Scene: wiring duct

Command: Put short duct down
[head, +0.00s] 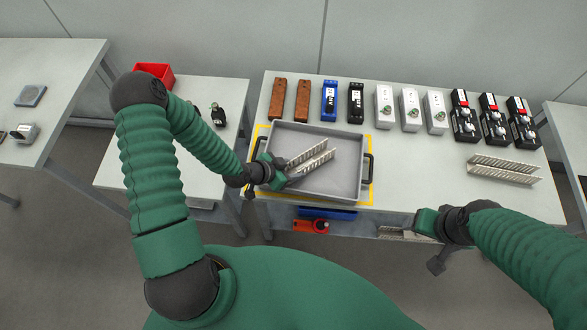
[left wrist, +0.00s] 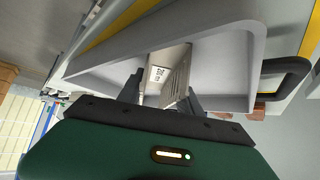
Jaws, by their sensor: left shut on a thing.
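The short duct (head: 312,157) is a light grey slotted channel. It sits inside or just above the grey tray (head: 338,193), angled up to the right. My left gripper (head: 275,175) is over the tray's left side and shut on the duct's near end. In the left wrist view the duct (left wrist: 168,72) shows a white label and lies between the fingers, in front of the tray floor. I cannot tell whether it touches the floor. My right gripper (head: 428,224) is at the table's front edge, away from the tray; its fingers are unclear.
The tray has dark handles and stands on a yellow-outlined area (head: 372,197). Brown, blue, black and white parts line the table's back, with several black devices (head: 492,118) at right. Another slotted duct (head: 503,168) lies at right. A red bin (head: 154,73) is on the left table.

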